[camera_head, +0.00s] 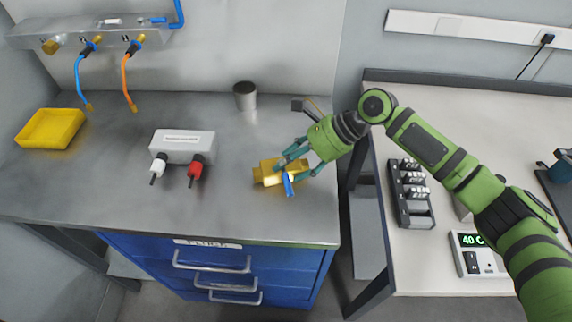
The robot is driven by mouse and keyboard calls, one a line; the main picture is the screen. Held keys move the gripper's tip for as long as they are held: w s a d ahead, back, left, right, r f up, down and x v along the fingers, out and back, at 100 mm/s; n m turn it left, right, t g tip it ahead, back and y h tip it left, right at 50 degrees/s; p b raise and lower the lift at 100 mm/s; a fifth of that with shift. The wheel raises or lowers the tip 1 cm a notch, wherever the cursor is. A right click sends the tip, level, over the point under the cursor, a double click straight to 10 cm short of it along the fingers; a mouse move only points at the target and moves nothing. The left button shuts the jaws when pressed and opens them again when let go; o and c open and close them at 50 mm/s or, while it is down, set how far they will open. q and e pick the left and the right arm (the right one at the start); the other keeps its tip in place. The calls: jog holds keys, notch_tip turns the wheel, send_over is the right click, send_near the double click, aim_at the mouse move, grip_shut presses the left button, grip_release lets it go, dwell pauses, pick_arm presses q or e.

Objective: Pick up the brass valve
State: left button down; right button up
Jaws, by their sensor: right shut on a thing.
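The brass valve (266,172) is a short gold-coloured body with a blue lever, near the front right of the grey metal bench (225,205). My right gripper (293,165) comes in from the right, its teal fingers shut on the valve. The fingers cover part of the valve's right side. I cannot tell whether the valve touches the bench top or is slightly above it. My left gripper is not in view.
A grey cup (245,96) stands behind the valve. A white box with white and red connectors (183,146) and a yellow tray (49,128) are to the left. A second table (440,110) with a black rack (410,193) is at right, across a gap.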

jog(key=shift+s+d+f, duration=0.15)
jog(key=shift+d+f, duration=0.05)
jog(key=shift+f, duration=0.2)
jog(key=r+b, duration=0.1)
jog(key=r, duration=0.3)
jog(key=shift+d+r, duration=0.15)
jog(key=shift+d, duration=0.05)
jog(key=shift+c, duration=0.8)
jog(key=s+d+r+b, duration=0.1)
jog(key=s+d+r, duration=0.4)
jog(key=d+r, duration=0.2)
jog(key=d, duration=0.2)
jog(key=shift+s+d, duration=0.25)
jog(key=shift+d, duration=0.05)
jog(key=p, duration=0.8)
send_over(296, 167)
jog(key=shift+w+a, duration=0.1)
jog(key=shift+a, duration=0.35)
